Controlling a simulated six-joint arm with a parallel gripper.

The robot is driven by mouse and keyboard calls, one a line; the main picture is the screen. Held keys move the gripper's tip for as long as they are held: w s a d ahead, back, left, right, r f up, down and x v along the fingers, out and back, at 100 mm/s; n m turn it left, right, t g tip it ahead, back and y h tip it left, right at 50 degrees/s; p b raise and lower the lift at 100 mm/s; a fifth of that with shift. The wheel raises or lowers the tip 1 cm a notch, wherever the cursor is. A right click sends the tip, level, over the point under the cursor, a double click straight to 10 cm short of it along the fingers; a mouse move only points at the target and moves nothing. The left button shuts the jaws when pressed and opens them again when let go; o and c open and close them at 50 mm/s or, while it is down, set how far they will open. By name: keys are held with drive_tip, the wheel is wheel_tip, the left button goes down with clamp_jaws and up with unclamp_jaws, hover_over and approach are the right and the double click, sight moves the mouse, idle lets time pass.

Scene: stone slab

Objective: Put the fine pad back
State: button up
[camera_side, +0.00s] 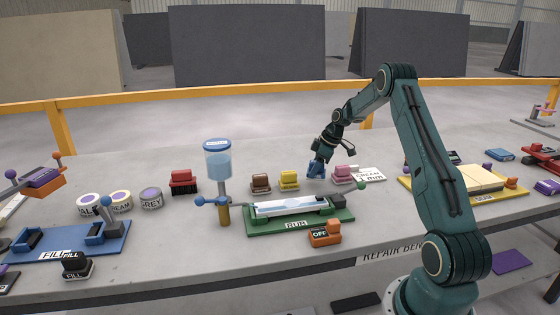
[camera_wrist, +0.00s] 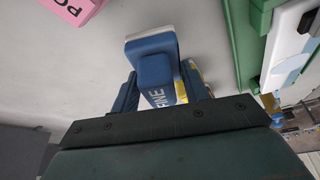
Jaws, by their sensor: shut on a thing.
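The fine pad (camera_wrist: 152,62) is blue with a pale edge and the letters "FINE" partly showing in the wrist view. My gripper (camera_wrist: 160,88) is shut on it, one finger on each side. In the side view the blue pad (camera_side: 315,170) is under my gripper (camera_side: 318,160), in the row of coloured pads between the yellow pad (camera_side: 289,180) and the pink pad (camera_side: 343,176). I cannot tell whether it touches the bench or hangs just above it.
The green fixture (camera_side: 262,224) with a pale slab (camera_side: 298,206) is in front of the row. A dispenser (camera_side: 218,165) stands left of it. A white label card (camera_side: 369,174) lies right of the pink pad.

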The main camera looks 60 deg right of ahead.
drive_tip(key=shift+f, duration=1.3)
drive_tip(key=shift+f, duration=0.1)
drive_tip(key=o, duration=0.9)
drive_tip(key=v, duration=1.2)
drive_tip(key=shift+a, duration=0.1)
